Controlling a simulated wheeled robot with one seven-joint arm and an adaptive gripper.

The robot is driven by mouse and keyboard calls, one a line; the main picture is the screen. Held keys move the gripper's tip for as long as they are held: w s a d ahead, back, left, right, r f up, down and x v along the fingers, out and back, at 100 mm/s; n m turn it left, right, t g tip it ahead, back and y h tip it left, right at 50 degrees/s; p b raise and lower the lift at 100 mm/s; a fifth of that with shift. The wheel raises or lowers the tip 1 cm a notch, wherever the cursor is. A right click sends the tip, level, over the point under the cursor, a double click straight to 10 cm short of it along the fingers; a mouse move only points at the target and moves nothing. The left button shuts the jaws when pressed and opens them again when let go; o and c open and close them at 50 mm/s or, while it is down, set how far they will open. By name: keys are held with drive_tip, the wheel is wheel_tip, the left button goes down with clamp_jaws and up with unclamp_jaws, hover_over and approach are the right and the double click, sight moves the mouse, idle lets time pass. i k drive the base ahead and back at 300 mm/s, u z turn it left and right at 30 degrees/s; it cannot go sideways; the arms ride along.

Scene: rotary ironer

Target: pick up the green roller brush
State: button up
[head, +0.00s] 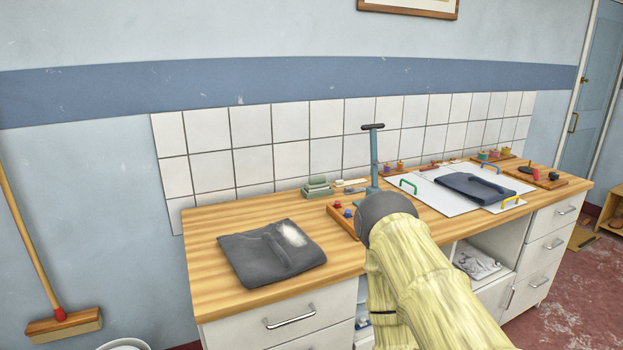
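I cannot clearly make out a green roller brush. Green things in the head view are a small stack of green blocks (317,187) at the back of the wooden worktop and a green loop handle (408,186) on a white board. Several tiny coloured items on wooden racks are too small to identify. My arm, in a pale yellow cover with a dark grey rounded end, reaches up from the lower right over the worktop's front edge. My gripper's fingers do not show, and the arm hides part of the worktop behind it.
A folded dark grey garment with a white patch (270,252) lies on the worktop (205,285). A blue-grey post with a black crossbar (374,155) stands behind my arm. A folded navy garment (474,187) lies on the white board (431,204). A broom (62,322) leans at left.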

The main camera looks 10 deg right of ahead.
sight(318, 183)
drive_tip(key=i, duration=0.2)
drive_tip(key=z, duration=2.9)
drive_tip(key=i, duration=1)
drive_tip(key=u, duration=3.3)
